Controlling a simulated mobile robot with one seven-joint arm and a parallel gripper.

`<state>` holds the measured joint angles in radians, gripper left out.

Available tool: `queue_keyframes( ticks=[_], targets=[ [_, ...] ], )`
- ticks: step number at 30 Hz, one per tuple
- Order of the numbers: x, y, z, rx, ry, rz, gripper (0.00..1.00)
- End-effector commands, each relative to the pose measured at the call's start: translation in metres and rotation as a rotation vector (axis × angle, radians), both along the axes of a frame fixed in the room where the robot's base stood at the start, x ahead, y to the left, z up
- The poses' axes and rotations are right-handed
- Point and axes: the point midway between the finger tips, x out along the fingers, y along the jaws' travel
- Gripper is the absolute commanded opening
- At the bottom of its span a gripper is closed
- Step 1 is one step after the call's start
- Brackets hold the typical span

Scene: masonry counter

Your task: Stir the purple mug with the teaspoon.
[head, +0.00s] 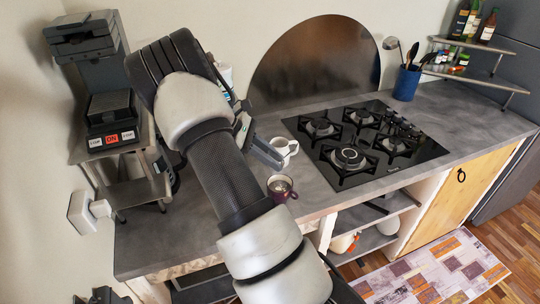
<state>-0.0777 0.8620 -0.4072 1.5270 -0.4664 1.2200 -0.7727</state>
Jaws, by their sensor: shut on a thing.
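The purple mug (281,194) stands upright on the grey counter near its front edge, just right of my arm. Its open top faces up and the inside looks pale. My gripper (268,156) is partly hidden behind my arm, above and behind the purple mug. A dark finger shows, pointing down and right. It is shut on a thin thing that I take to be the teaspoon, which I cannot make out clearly. I cannot tell whether the spoon's tip is inside the mug.
A white mug (285,149) stands close behind the purple mug, beside the gripper. The black gas hob (345,181) lies to the right. A blue utensil pot (406,84) and a bottle rack (478,63) stand farther right.

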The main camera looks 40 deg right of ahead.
Motion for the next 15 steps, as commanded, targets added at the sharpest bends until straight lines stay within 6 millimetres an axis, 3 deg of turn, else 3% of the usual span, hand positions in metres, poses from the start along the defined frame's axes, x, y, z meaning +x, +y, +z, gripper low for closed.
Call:
queue_keyframes(
  ticks=[15],
  targets=[
    [-0.017, -0.005, -0.036, 0.001, -0.001, -0.001, 0.00]
  ],
)
